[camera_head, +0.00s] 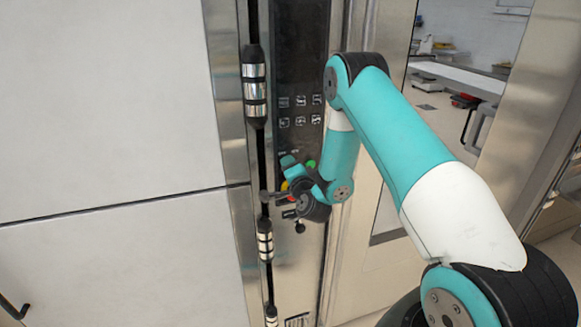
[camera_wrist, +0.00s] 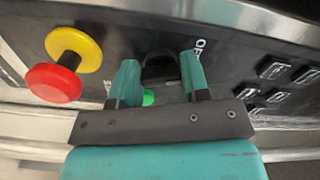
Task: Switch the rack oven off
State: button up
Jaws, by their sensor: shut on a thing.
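The rack oven's dark control panel (camera_head: 300,60) runs down a steel column in the head view. In the wrist view, a black knob (camera_wrist: 160,69) sits between the two teal fingers of my gripper (camera_wrist: 159,62), which is shut on it. Part of an "OF…" label (camera_wrist: 200,46) shows just right of the fingers; the rest is hidden. A green button (camera_wrist: 148,97) shows between the fingers, below the knob. In the head view my gripper (camera_head: 289,165) is at the panel's lower part, and the arm hides the knob.
A red mushroom button on a yellow base (camera_wrist: 60,78) stands out left of the fingers in the wrist view. Several black buttons (camera_wrist: 275,67) are at right. In the head view, a vertical black-and-chrome bar (camera_head: 254,90) runs beside the panel. An opening at right shows a table (camera_head: 460,80).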

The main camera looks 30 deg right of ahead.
jog(key=shift+s+f+n, duration=0.1)
jog(key=shift+n, duration=0.9)
jog(key=o, duration=0.9)
